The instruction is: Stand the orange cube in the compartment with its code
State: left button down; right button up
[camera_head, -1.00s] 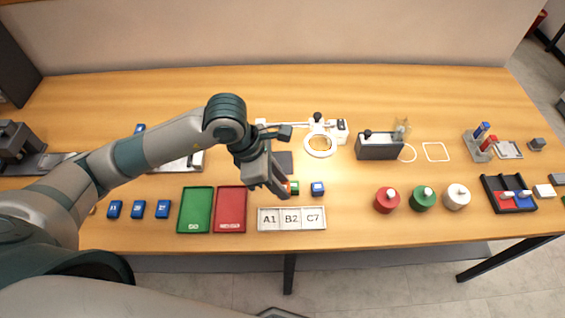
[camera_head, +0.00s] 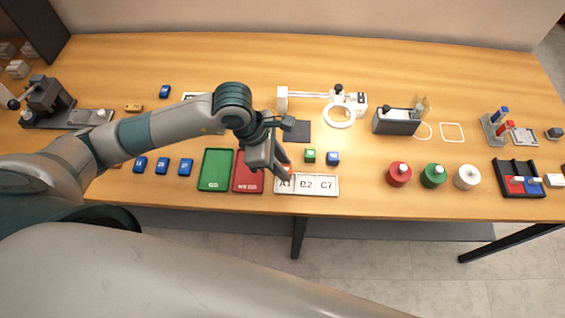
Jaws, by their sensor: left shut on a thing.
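My left gripper (camera_head: 285,174) is shut on the orange cube (camera_head: 287,168), which shows only as a small orange patch between and behind the fingers. Its code cannot be read. The gripper is at the white tray (camera_head: 307,193), over its left end in this view. The tray has three compartments marked A1, B2 and C7; the fingers partly cover A1. I cannot tell whether the cube touches the tray. My right gripper is not in view.
A green cube (camera_head: 310,156) and a blue cube (camera_head: 333,158) stand behind the tray. A red tray (camera_head: 248,185) and a green tray (camera_head: 215,170) lie to its left. A magnifier ring (camera_head: 338,124) is behind. Red, green and white round pieces stand to the right.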

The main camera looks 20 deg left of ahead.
pick_arm(q)
jog(key=shift+f+b, duration=0.6)
jog(key=shift+f, duration=1)
jog(key=shift+f+b, duration=0.65)
jog(key=shift+b, duration=0.15)
jog(key=shift+b, duration=0.3)
jog(key=shift+f+b, duration=0.35)
jog(key=shift+b, duration=0.6)
dwell(0.6)
dwell(0.3)
jog(key=c, duration=1.4)
grip_release()
